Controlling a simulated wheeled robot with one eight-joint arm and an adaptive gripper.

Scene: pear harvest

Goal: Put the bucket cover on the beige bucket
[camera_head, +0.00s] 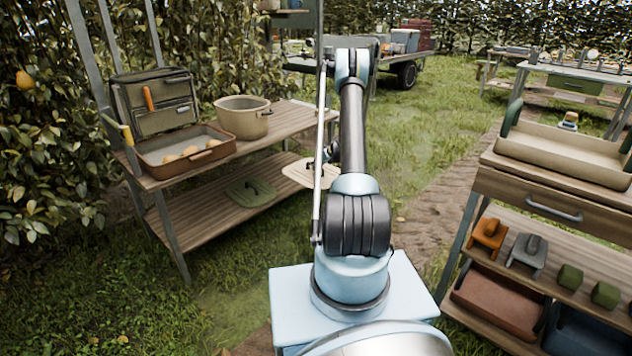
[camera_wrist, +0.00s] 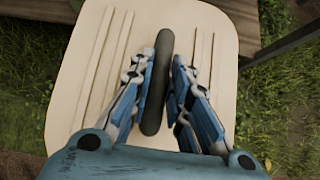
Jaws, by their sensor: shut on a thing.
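The beige bucket (camera_head: 243,120) stands upright and open on the top of the wooden bench at the left. A pale beige cover (camera_head: 300,174) with ridges hangs from my gripper, to the right of the bench and lower than its top. In the wrist view the cover (camera_wrist: 88,75) fills the middle, with a long dark handle (camera_wrist: 155,85) across it. My gripper (camera_wrist: 164,80) is shut on this handle, with one finger on each side. In the head view my arm partly hides the cover and gripper.
A tray (camera_head: 185,150) with several pears and a tool bag (camera_head: 155,98) stand left of the bucket on the bench (camera_head: 275,122). A green cover (camera_head: 250,192) lies on its lower shelf. A second workbench (camera_head: 545,184) stands at the right. Grass lies between.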

